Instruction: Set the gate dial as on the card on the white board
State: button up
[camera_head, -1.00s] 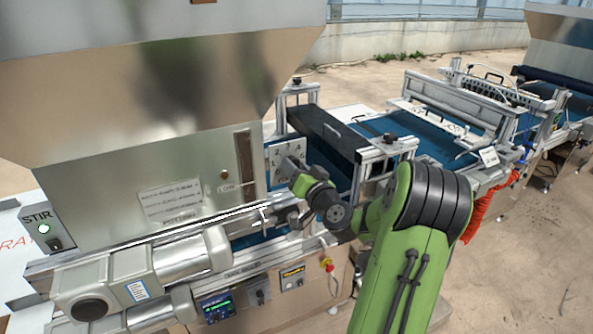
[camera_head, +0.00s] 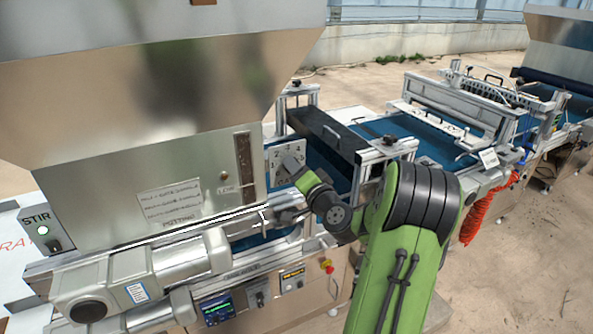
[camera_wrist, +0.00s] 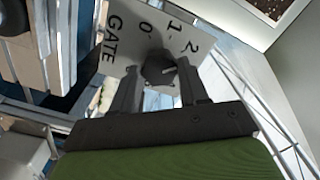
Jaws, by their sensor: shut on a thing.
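The gate dial's pale plate (camera_wrist: 118,48) shows "GATE", 0, 1 and 2 in the wrist view, turned on its side. Its dark knob (camera_wrist: 157,66) sits between the fingers of my gripper (camera_wrist: 160,84), which is shut on it. I cannot tell which number the knob points to. In the head view the dial plate (camera_head: 279,169) stands to the right of the hopper front, partly hidden by my gripper (camera_head: 292,165). I cannot make out the card on a white board for certain.
A label sheet (camera_head: 171,200) with lines of small print is on the hopper front, left of a brown level window (camera_head: 244,160). A blue conveyor (camera_head: 400,122) runs behind my arm.

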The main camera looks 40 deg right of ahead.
jog(key=o, duration=1.1)
jog(key=shift+c, duration=0.2)
jog(key=b+v, duration=0.7)
jog(key=v, duration=0.8)
jog(key=shift+s, duration=0.4)
jog(key=shift+a, duration=0.15)
